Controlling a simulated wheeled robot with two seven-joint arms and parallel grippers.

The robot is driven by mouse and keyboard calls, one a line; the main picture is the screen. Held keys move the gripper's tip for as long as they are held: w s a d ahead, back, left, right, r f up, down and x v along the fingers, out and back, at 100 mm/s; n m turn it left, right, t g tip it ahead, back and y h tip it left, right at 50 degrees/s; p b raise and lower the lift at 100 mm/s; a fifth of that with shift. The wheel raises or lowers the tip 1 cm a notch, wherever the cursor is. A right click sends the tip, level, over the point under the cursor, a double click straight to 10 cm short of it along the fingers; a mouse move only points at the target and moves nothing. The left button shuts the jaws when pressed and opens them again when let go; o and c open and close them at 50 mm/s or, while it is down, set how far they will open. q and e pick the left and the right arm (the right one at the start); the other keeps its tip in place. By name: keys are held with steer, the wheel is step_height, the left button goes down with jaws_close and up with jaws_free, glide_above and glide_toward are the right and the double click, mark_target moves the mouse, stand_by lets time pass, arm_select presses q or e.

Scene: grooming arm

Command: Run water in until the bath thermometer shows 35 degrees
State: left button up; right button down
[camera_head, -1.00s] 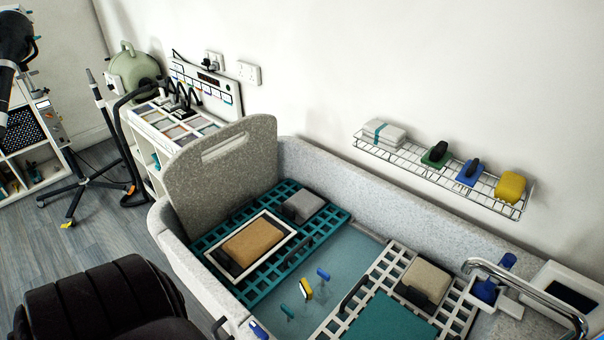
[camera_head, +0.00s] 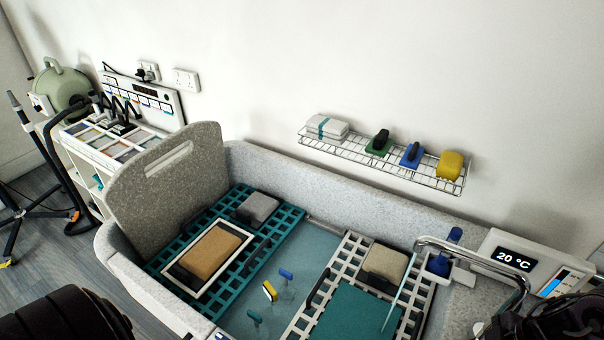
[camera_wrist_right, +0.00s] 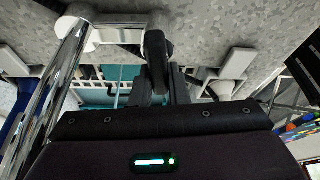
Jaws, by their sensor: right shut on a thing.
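The thermometer display (camera_head: 515,258) at the right of the head view reads 20 °C. A panel with a blue bar (camera_head: 553,284) is beside it. The chrome spout (camera_head: 470,256) arches over the bath's right end, and a thin pale-blue stream (camera_head: 396,290) falls from its tip. The bath (camera_head: 330,187) has a blue-grey floor between its racks. My right gripper (camera_wrist_right: 165,88) is shut on a dark lever (camera_wrist_right: 157,52) in the right wrist view; its arm shows at the head view's lower right corner. My left gripper is not in view.
A teal rack (camera_head: 277,228) and a white rack (camera_head: 342,272) lie in the bath, with sponge-like blocks on them. Small blue and yellow pieces (camera_head: 269,291) stand between the racks. A wire shelf (camera_head: 383,168) hangs on the wall. A grey panel (camera_head: 160,185) stands at the bath's left end.

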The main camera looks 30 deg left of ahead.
steer(key=shift+n, duration=0.5)
steer(key=shift+g, duration=0.3)
steer(key=shift+s+d+n+g+h, duration=0.1)
steer(key=shift+n+g+h, duration=0.1)
steer(key=shift+n, duration=0.5)
steer(key=shift+s+n+g+h, duration=0.1)
steer(key=shift+n+g, duration=0.1)
steer(key=shift+n, duration=0.5)
steer(key=shift+r+m+t+p, duration=0.1)
steer(key=shift+m+t+p, duration=0.2)
steer(key=shift+m+p, duration=0.35)
steer(key=shift+w+m, duration=0.15)
steer(key=shift+m, duration=0.5)
steer(key=shift+p, duration=0.3)
